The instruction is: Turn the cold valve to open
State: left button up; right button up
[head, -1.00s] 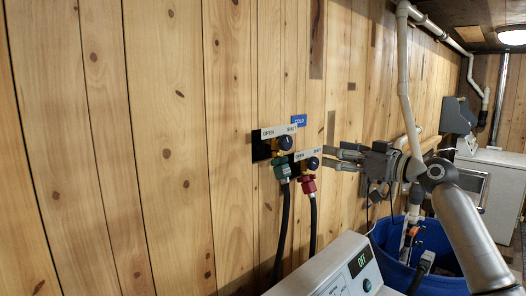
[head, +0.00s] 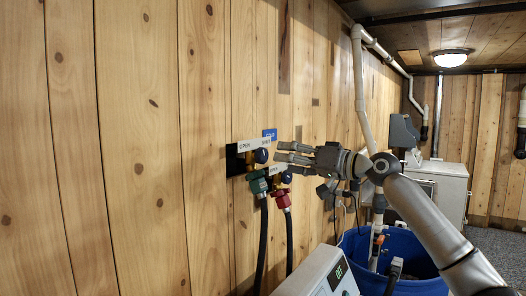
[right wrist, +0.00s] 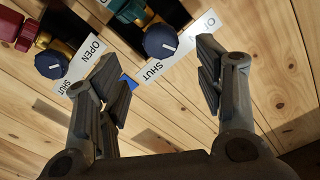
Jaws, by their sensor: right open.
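The valve with the green fitting (head: 258,182) is on the wall under the blue COLD sign (head: 270,134). Its dark blue round knob (head: 261,156) stands in front of a white OPEN/SHUT label (head: 245,146). My right gripper (head: 278,152) is open, its fingertips just right of this knob. In the right wrist view the same knob (right wrist: 161,42) shows between the spread fingers, beyond their tips, with no grip on it. A short white mark shows on the knob. My left gripper is out of view.
A second valve with a red fitting (head: 281,199) and its own knob (head: 286,177) sits close below and right. Black hoses hang from both valves. A white appliance (head: 318,274) and a blue tub (head: 402,262) stand below my right arm.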

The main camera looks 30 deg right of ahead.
aim_at(265, 156)
jog(key=p+x, duration=0.3)
jog(key=x, duration=0.3)
jog(key=shift+w+a+r, duration=0.15)
jog(key=shift+a, duration=0.05)
jog(key=shift+w+a, duration=0.15)
jog(key=shift+w, duration=0.35)
jog(key=shift+f, duration=0.2)
jog(key=shift+c, duration=0.4)
jog(key=c, duration=0.9)
